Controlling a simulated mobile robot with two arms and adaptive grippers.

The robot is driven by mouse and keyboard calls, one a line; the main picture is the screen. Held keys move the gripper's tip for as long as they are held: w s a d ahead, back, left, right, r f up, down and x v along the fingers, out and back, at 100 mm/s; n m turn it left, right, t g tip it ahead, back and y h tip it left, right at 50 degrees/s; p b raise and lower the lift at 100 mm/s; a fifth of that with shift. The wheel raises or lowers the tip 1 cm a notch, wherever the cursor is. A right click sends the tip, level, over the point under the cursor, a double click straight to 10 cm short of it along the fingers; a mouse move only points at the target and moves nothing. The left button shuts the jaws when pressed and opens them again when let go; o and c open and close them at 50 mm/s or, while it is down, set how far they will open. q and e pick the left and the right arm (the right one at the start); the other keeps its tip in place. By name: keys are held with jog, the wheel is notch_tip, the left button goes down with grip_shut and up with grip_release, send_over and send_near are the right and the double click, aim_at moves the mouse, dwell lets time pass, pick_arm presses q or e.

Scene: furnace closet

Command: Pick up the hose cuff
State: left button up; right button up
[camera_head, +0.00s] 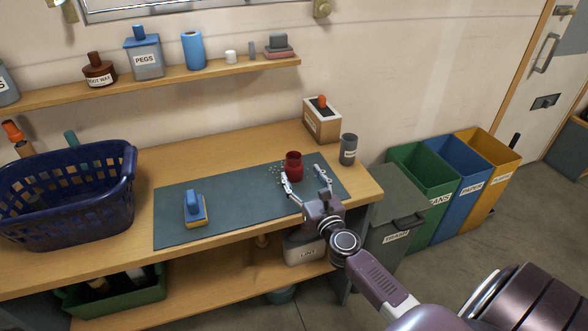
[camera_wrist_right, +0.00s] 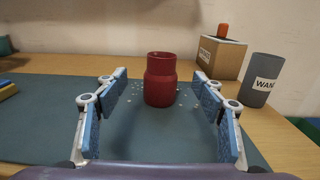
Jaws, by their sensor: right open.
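The hose cuff appears to be the dark red, stepped cylinder (camera_head: 293,166) standing upright on the grey-green mat (camera_head: 240,203) near its right end. It also shows in the right wrist view (camera_wrist_right: 160,80), centred beyond the fingers. My right gripper (camera_head: 305,178) is open, with its two fingers spread toward the red cylinder. In the right wrist view the fingers (camera_wrist_right: 160,105) frame it with clear space on both sides, and nothing is held. Small pale specks lie on the mat around the cylinder. My left gripper is not in view.
A yellow-and-blue brush (camera_head: 195,210) lies on the mat. A dark labelled cup (camera_head: 348,149) and a wooden box (camera_head: 322,122) stand behind, to the right. A blue basket (camera_head: 66,195) fills the bench's left end. Labelled bins (camera_head: 425,178) stand right of the bench.

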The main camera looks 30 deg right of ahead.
aim_at(297, 166)
jog(key=x, duration=0.7)
jog(key=shift+w+d+f+b, duration=0.15)
jog(key=shift+w+d+b, duration=0.05)
jog(key=shift+w+b, duration=0.15)
jog(key=c, duration=1.5)
